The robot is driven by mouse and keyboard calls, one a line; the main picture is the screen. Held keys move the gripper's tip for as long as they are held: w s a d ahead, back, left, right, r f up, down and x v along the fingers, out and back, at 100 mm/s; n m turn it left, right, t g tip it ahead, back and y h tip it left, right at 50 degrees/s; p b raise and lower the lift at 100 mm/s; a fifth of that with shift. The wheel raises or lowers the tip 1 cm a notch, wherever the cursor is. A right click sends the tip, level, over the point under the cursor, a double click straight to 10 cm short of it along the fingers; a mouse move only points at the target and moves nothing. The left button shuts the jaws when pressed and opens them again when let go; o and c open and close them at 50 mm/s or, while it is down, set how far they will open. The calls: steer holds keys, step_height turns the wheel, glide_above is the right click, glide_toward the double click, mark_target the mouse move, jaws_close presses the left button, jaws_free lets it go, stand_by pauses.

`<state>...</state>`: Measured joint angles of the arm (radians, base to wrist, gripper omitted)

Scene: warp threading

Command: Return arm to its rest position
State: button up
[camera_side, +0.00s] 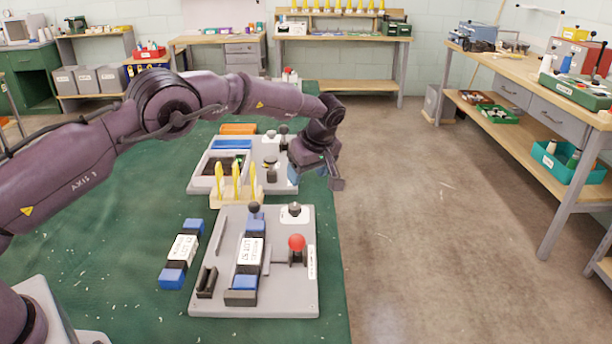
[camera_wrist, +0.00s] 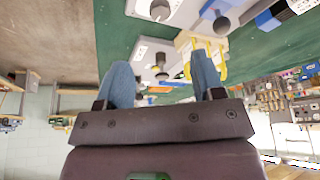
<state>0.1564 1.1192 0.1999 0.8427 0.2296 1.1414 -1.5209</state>
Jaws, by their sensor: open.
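My gripper (camera_side: 308,172) hangs at the end of my bent purple arm, above the right edge of the green table and beyond the near grey fixture board (camera_side: 215,300). In the wrist view my gripper (camera_wrist: 164,70) shows two blue fingers spread apart with nothing between them. A white-labelled blue and black block (camera_side: 250,252) sits on the near board, beside a red ball knob (camera_side: 297,242). A similar block (camera_side: 182,248) lies on the green cloth left of the board.
A wooden rack (camera_side: 236,201) with yellow pieces stands behind the near board. A second grey board (camera_side: 205,180) with a tray and dark knobs lies farther back. The green tabletop (camera_side: 110,240) is mostly clear at left. Benches line the back and right, beyond open floor.

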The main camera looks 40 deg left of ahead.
steer(key=s+r+m+t+h, duration=0.1)
steer(key=s+r+m, duration=0.4)
steer(key=s, duration=0.8)
steer(key=s+d+r+m+t+h, duration=0.1)
steer(key=s+r+m+t+h, duration=0.1)
steer(key=s+r+m, duration=0.3)
steer(key=s+d+r+m+t+h, duration=0.1)
steer(key=s+r+m, duration=0.4)
steer(key=s, duration=1.5)
step_height(320, 180, up, 5)
steer(key=shift+s+f+m+t, duration=0.1)
steer(key=shift+s+m+t, duration=0.2)
